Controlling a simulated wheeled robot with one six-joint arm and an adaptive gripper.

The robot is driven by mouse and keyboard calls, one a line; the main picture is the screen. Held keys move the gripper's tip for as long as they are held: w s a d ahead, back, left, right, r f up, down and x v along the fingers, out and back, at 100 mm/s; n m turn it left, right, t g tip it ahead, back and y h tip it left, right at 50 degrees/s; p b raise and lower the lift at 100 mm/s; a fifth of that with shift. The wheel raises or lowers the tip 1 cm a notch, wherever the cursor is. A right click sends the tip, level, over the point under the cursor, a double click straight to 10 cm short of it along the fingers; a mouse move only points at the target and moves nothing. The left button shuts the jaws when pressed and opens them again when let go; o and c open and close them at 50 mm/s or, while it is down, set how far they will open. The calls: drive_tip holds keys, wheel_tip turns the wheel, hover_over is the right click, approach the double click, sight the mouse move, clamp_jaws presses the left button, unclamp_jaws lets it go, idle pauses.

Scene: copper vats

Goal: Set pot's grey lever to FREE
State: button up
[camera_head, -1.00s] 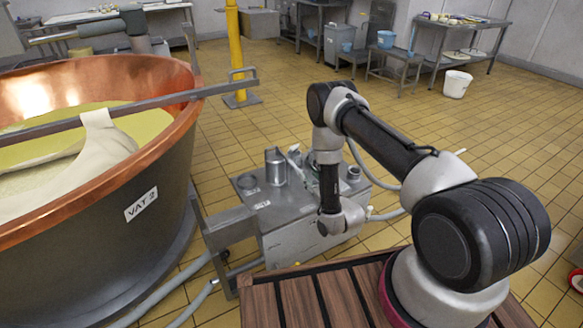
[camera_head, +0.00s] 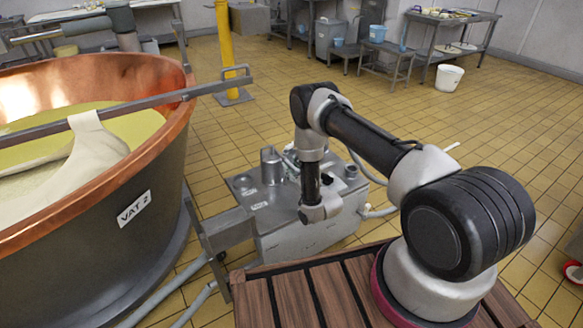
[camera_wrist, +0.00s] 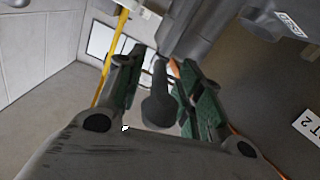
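The pot (camera_head: 271,166) looks like a small metal cylinder standing on a grey metal box (camera_head: 290,235) beside the vat. In the wrist view a dark grey rounded lever end (camera_wrist: 158,108) lies between the two fingers of my gripper (camera_wrist: 158,68). The fingers are apart, with a gap visible on the left of the lever; I cannot tell whether the right finger touches it. In the head view my arm hides most of the gripper and the lever.
The copper vat (camera_head: 100,200), labelled VAT 2, stands left of the box with a metal bar across it. Hoses (camera_head: 165,293) run along the floor. A yellow post (camera_head: 226,50) and tables stand behind. The tiled floor at right is mostly open.

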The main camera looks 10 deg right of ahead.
drive_tip(key=shift+w+a, duration=0.1)
drive_tip(key=shift+w, duration=0.25)
clamp_jaws()
drive_tip(key=shift+a, duration=0.15)
